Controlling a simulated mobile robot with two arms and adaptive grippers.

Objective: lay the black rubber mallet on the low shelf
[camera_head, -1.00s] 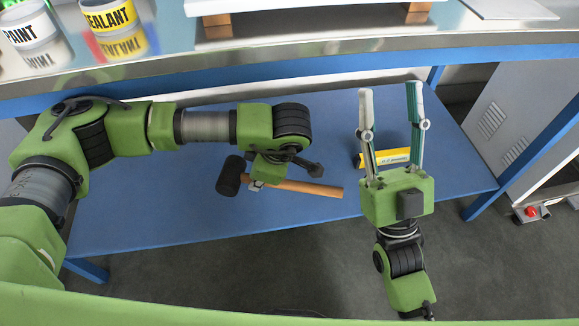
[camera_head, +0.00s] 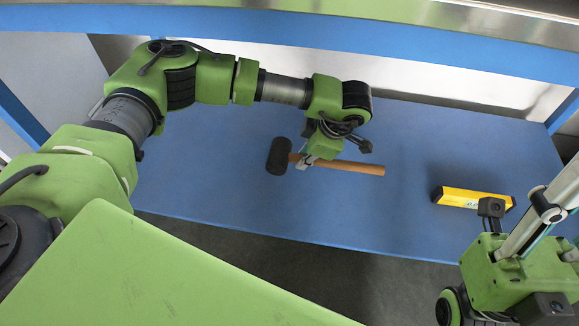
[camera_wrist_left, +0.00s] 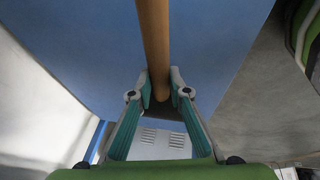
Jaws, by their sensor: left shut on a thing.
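The black rubber mallet has a black head (camera_head: 278,156) and a wooden handle (camera_head: 355,167). It lies roughly level over the blue low shelf (camera_head: 220,195); whether it touches the shelf I cannot tell. My left gripper (camera_head: 305,162) is shut on the handle near the head. In the left wrist view the handle (camera_wrist_left: 154,40) runs between the two finger pads of this gripper (camera_wrist_left: 160,88). My right gripper (camera_head: 548,215) is at the lower right of the head view, with its fingertips cut off by the picture edge.
A yellow and black box (camera_head: 472,198) lies on the right part of the shelf. A blue beam and the metal worktop edge (camera_head: 500,22) run above the shelf. The shelf between mallet and box is clear.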

